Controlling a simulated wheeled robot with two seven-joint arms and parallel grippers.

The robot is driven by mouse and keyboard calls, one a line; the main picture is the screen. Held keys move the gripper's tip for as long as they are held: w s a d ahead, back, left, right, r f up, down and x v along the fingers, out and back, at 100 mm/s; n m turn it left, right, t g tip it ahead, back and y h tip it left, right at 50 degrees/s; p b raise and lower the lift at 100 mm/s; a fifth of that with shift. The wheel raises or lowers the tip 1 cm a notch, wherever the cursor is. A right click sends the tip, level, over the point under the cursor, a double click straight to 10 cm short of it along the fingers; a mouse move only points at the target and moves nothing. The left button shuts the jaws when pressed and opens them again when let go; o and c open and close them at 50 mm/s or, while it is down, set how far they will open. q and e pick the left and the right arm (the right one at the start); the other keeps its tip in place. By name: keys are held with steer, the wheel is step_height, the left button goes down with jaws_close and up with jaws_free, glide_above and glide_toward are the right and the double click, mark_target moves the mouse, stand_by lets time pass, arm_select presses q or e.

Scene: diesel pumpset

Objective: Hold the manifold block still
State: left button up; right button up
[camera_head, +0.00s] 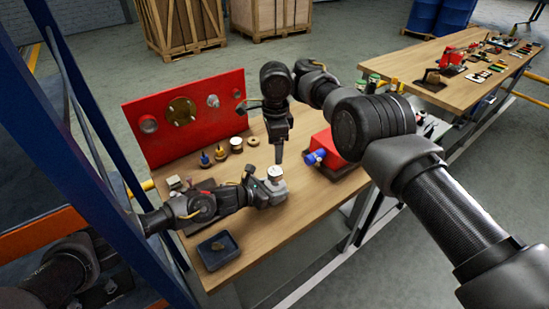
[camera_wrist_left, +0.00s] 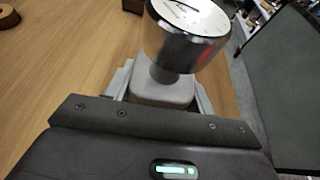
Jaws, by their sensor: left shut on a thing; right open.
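The manifold block appears to be the pale grey block (camera_wrist_left: 163,93) between my left gripper's fingers in the left wrist view. A round metal gauge-like part (camera_wrist_left: 188,45) with a white face and dark mark stands on top of it. In the head view this part (camera_head: 275,173) shows at the tip of my left gripper (camera_head: 272,184), low over the wooden bench. My left gripper is shut on the block, and its fingers hide the block's sides. My right gripper (camera_head: 279,152) is open, pointing down above the bench, behind and apart from the block.
A red panel (camera_head: 165,148) with round fittings stands at the bench's back left. Several small parts, including a white-topped cylinder (camera_head: 236,144), lie before it. A dark blue tray (camera_head: 218,249) sits at the front. A red machine with a blue fitting (camera_head: 315,157) is at right.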

stand_by(0.3)
arm_select(q)
steer(key=o, duration=1.4)
steer(key=shift+o, duration=0.2)
steer(key=v, duration=1.2)
steer(key=shift+r, duration=0.1)
